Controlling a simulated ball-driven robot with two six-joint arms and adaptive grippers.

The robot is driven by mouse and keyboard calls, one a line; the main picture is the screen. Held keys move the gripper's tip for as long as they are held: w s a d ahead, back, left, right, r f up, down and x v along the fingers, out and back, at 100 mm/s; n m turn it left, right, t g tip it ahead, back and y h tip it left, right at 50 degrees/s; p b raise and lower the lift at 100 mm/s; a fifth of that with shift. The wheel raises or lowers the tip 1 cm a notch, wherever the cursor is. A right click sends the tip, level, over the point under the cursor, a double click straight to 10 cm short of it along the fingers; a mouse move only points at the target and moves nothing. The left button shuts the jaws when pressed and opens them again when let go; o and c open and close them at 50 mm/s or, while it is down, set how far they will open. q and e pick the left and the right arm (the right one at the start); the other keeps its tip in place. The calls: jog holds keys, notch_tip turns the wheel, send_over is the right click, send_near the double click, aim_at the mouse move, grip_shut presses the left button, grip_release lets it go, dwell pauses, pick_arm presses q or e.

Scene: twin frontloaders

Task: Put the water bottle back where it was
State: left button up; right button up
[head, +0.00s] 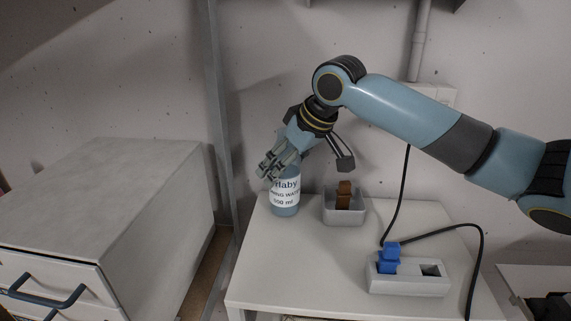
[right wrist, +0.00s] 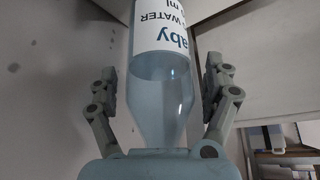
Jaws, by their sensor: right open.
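The water bottle (head: 285,194), blue with a white label, stands upright near the back left of the white table. My right gripper (head: 268,168) is at the upper part of the bottle, and its fingers hide part of the top and label. In the right wrist view the bottle (right wrist: 163,75) lies between the two fingers of my right gripper (right wrist: 162,90), with a gap on each side. The right gripper is open. My left gripper is not in view.
A grey bin (head: 344,212) with a brown object (head: 344,194) stands just right of the bottle. A power strip (head: 408,277) with a blue plug (head: 388,258) and a black cable lies on the table (head: 300,265). A drawer cabinet (head: 110,200) stands at left.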

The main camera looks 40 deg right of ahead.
jog(key=p+v, duration=0.2)
jog(key=v, duration=1)
jog(key=shift+p, duration=0.35)
